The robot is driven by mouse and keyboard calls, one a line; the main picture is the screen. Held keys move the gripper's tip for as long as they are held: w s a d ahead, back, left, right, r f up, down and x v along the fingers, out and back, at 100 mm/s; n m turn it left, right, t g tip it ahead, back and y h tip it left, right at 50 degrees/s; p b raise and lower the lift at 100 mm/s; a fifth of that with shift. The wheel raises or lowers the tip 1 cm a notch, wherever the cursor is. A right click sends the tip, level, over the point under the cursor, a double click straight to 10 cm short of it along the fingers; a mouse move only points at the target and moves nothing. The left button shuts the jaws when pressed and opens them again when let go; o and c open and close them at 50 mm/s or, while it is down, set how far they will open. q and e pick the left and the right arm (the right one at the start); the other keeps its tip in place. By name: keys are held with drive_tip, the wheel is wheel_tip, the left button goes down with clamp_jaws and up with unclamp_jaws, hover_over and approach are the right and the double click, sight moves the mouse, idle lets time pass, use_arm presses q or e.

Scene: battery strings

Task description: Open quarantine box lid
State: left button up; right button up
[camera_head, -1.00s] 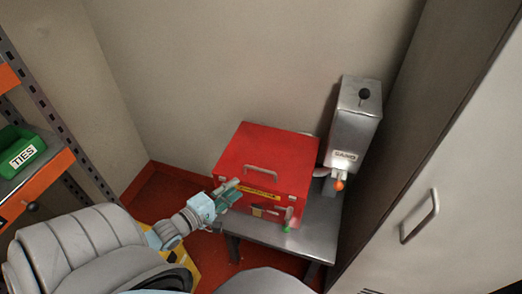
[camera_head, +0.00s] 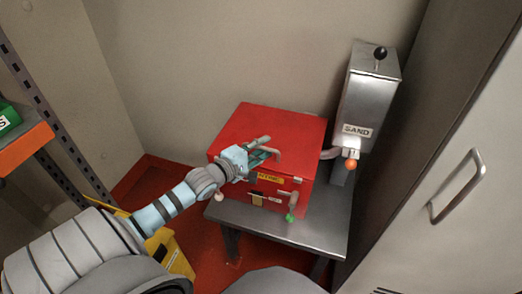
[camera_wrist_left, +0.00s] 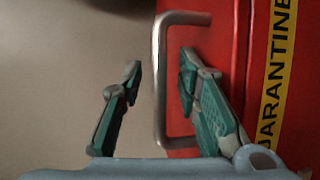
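The red quarantine box (camera_head: 290,125) stands on a grey metal table with its lid shut. A metal bar handle (camera_head: 277,154) stands out at the lid's front edge. In the left wrist view the handle (camera_wrist_left: 160,80) lies between the two green fingers of my left gripper (camera_wrist_left: 158,85), with gaps on both sides. The box's red face and yellow QUARANTINE label (camera_wrist_left: 276,75) show at the right there. My left gripper (camera_head: 262,157) is open at the handle in the head view. My right gripper is not in view.
The grey table (camera_head: 315,225) has bare room in front of the box. A metal SAND dispenser (camera_head: 366,100) with an orange knob stands close at its right. A grey cabinet (camera_head: 460,220) is at far right, shelving (camera_head: 25,145) at left. A yellow bin (camera_head: 170,250) is below.

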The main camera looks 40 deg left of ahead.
use_arm(q)
clamp_jaws()
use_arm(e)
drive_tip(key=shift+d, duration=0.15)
use_arm(q)
drive_tip(key=shift+r, duration=0.15)
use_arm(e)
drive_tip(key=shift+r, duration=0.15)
